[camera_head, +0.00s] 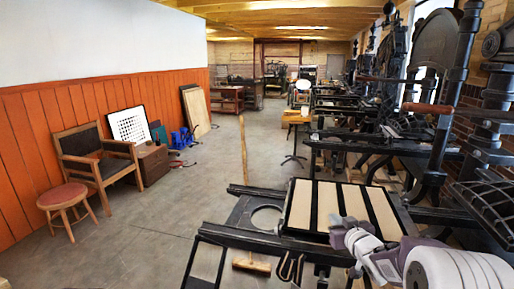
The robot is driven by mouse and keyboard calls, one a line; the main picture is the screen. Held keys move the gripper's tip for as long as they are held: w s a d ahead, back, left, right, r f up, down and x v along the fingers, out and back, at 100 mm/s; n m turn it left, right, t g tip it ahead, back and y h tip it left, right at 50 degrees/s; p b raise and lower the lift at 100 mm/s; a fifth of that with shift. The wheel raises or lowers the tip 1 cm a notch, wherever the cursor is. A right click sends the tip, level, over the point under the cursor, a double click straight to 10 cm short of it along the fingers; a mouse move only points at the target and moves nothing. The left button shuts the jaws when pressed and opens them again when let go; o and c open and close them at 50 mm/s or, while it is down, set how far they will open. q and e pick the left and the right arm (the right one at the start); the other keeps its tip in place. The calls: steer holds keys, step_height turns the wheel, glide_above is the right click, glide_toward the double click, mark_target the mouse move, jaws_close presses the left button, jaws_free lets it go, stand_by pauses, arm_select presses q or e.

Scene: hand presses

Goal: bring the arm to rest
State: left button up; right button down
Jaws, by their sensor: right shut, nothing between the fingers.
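My right arm comes in from the lower right corner. My right gripper (347,232) is shut and empty, at or just above the near edge of the closest press's striped cream-and-black bed (328,203). I cannot tell whether it touches the bed. My left arm and gripper are not in this view.
The near press's black frame (262,240) fills the lower middle. A broom (244,150) stands upright behind it. More hand presses (375,135) line the right side. A chair (95,160) and a red-topped stool (64,197) stand at left. The grey floor (150,225) between is clear.

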steer(key=s+a+f+g, duration=0.5)
steer(key=s+a+f, duration=0.4)
steer(key=s, duration=0.3)
steer(key=s+f+m+g, duration=0.1)
steer(key=s+f+g, duration=0.3)
steer(key=s, duration=0.5)
steer(key=s+f+m+g, duration=0.1)
steer(key=s+f+g, duration=0.3)
steer(key=s, duration=0.5)
steer(key=shift+s+d+f+g+h, duration=0.2)
steer(key=shift+s+f+g+h, duration=0.1)
steer(key=shift+s+f, duration=0.1)
